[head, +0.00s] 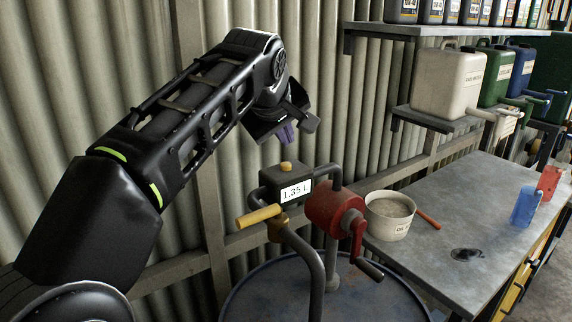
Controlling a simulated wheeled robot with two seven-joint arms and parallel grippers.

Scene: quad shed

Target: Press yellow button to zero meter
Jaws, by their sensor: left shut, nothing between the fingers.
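The meter (284,187) is a dark box on the pipework of a drum pump, and its white display (296,192) reads 1.35 L. The yellow button (286,166) sits on top of the meter. My left gripper (287,134) is shut and empty, with its fingers pointing down. In the picture it is just above the yellow button, with a visible gap between them. My right gripper is not in view.
A red pump body (334,206) with a crank handle is right of the meter. A yellow-handled lever (258,215) is in front. The blue drum (262,296) stands below. A workbench (440,208) on the right holds a bucket (390,214). Jerrycans (448,82) stand on a shelf above.

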